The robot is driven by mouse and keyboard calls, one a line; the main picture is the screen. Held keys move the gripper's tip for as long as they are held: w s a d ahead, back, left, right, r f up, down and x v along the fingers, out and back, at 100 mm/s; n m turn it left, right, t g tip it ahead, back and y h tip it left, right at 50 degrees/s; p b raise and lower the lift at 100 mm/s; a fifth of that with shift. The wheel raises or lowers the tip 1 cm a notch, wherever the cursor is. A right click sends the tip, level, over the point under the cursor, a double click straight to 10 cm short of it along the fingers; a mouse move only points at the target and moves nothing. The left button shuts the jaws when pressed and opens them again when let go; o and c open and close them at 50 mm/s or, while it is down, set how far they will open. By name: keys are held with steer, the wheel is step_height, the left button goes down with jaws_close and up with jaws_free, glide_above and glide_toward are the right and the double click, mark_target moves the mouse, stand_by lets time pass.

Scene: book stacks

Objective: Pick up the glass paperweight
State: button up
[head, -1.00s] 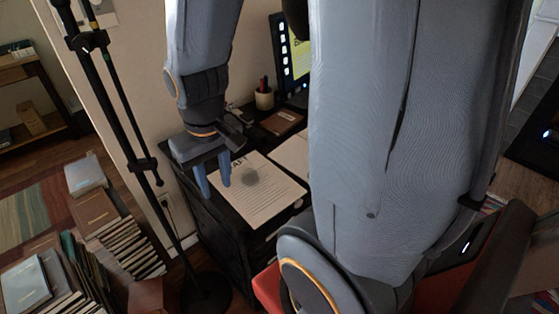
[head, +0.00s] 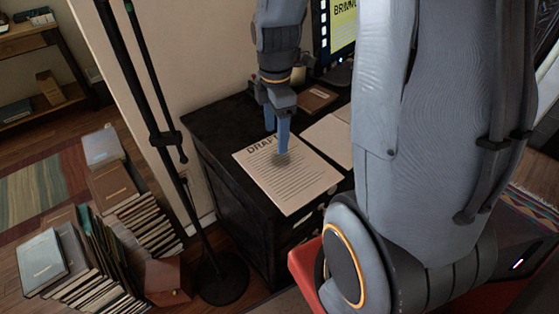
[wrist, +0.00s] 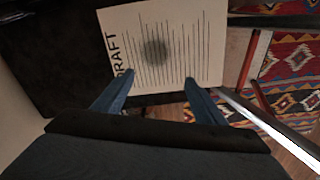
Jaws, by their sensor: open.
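The glass paperweight (head: 283,161) shows as a round, dark, see-through smudge on a white sheet headed "DRAFT" (head: 300,185), which lies on the black desk. In the wrist view the paperweight (wrist: 155,51) is a blurred grey disc over the printed lines, ahead of my fingertips. My gripper (head: 276,140) points down over the sheet, with its blue fingers apart and empty. In the head view one finger overlaps the paperweight's upper edge; I cannot tell if they touch. In the wrist view the gripper's fingers (wrist: 158,82) stand to either side, short of the disc.
A brown notebook (head: 316,100) and another paper (head: 329,137) lie behind the sheet on the desk (head: 215,122). A monitor (head: 340,35) stands at the back. A black lamp pole (head: 165,115) rises left of the desk. Stacked books (head: 150,225) cover the floor at left.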

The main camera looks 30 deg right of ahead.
steer(key=w+d+f+n, duration=0.1)
steer(key=n, duration=0.1)
steer(key=shift+w+d+f+n+b, duration=0.15)
steer(key=shift+d+f+n+b, duration=0.05)
steer(key=shift+n+b, duration=0.1)
steer(key=shift+w+d+f+n, duration=0.1)
steer(key=shift+d+f+n, duration=0.05)
steer(key=shift+f+n, duration=0.3)
steer(key=shift+d+f+p, duration=0.15)
steer(key=shift+f+p, duration=0.1)
steer(key=shift+f, duration=1.55)
steer(key=shift+d+f+p, duration=0.15)
steer(key=shift+f+p, duration=0.1)
steer(key=shift+f, duration=1.55)
steer(key=c, duration=1.3)
